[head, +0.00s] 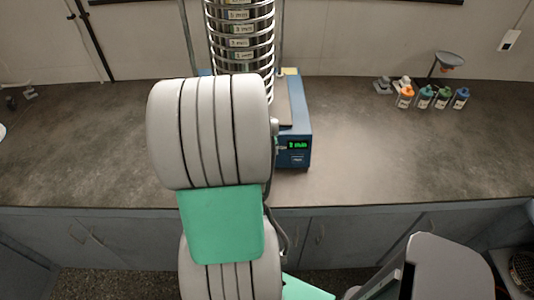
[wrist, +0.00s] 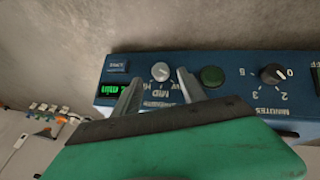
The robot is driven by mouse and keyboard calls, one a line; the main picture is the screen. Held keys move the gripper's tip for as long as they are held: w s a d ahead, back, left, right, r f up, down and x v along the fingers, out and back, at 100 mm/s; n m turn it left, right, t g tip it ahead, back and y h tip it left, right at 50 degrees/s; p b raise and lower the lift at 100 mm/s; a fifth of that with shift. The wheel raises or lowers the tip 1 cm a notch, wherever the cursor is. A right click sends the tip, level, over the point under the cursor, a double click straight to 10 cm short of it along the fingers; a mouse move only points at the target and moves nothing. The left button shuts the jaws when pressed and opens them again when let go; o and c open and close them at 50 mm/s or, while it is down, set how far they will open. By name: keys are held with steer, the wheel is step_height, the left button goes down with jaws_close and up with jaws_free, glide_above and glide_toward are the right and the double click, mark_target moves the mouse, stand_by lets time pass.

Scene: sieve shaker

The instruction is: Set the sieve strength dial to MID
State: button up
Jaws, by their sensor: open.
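The sieve strength dial (wrist: 160,71) is a small light-grey knob on the blue control panel, seen in the wrist view, where the panel lettering appears upside down. MID is printed by it, with HI to its left and a partly covered LOW to its right. Its pointer is too small to read. My gripper (wrist: 158,79) is open, its two grey fingers on either side of the dial, with gaps visible. In the head view the blue shaker base (head: 303,144) stands behind my arm, which hides the gripper and dial.
In the wrist view, a green button (wrist: 212,76) and a black minutes knob (wrist: 272,74) lie right of the dial; a lit green display (wrist: 110,89) lies left. A sieve stack (head: 240,42) rises above the shaker. Small bottles (head: 424,97) stand at right. The bench between is clear.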

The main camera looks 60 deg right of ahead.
steer(key=x, duration=0.4)
steer(key=shift+d+f, duration=0.2)
steer(key=shift+f, duration=0.1)
steer(key=shift+c, duration=0.3)
jaws_close()
